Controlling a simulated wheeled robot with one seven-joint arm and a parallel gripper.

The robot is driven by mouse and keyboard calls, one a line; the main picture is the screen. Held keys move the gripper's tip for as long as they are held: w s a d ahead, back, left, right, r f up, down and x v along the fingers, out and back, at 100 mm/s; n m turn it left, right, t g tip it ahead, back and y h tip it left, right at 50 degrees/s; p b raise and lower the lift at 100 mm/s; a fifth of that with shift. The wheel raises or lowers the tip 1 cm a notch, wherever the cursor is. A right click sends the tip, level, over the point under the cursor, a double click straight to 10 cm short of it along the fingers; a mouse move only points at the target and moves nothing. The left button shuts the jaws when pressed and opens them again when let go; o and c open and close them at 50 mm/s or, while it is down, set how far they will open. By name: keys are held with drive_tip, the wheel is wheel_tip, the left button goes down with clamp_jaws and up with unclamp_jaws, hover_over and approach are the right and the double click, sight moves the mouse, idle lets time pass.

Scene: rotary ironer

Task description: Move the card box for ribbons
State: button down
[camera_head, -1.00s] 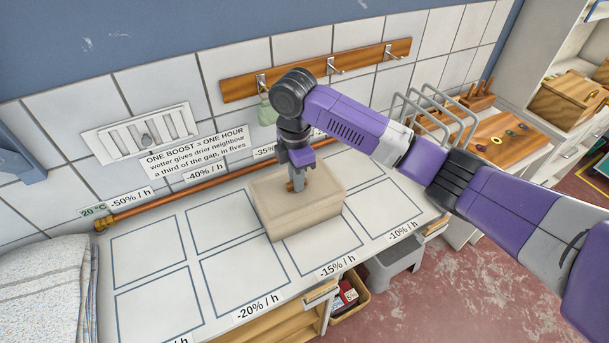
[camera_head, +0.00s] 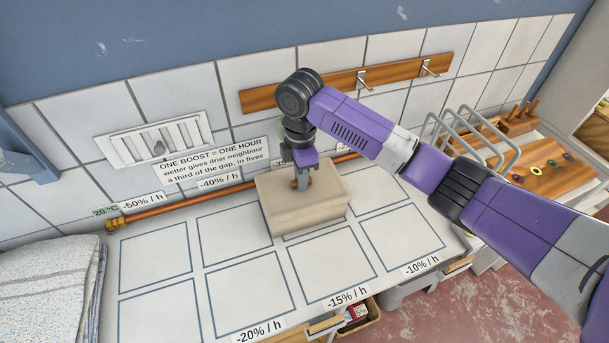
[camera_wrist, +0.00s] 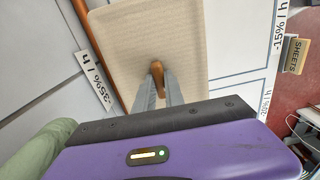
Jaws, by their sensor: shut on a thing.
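The card box (camera_head: 308,208) is a beige block-like box near the back of the white worktop, by the copper pipe. My gripper (camera_head: 301,184) comes down on it from above and is shut on the small brown knob on its top. In the wrist view the box (camera_wrist: 175,38) fills the upper middle, and the fingers of my gripper (camera_wrist: 157,80) meet at the brown knob. The box covers part of the outlined squares under it. Whether its underside touches the worktop is hard to tell.
The worktop (camera_head: 112,296) has blue-outlined squares with percentage labels; the front squares are clear. Folded cloth (camera_head: 50,285) lies at the left. A copper pipe (camera_head: 185,207) runs along the wall. A grey wire rack (camera_head: 478,135) and a wooden board (camera_head: 545,165) stand at the right.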

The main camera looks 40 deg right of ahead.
drive_tip(key=c, duration=1.3)
unclamp_jaws()
drive_tip(key=shift+c, duration=0.2)
drive_tip(key=shift+r, duration=0.1)
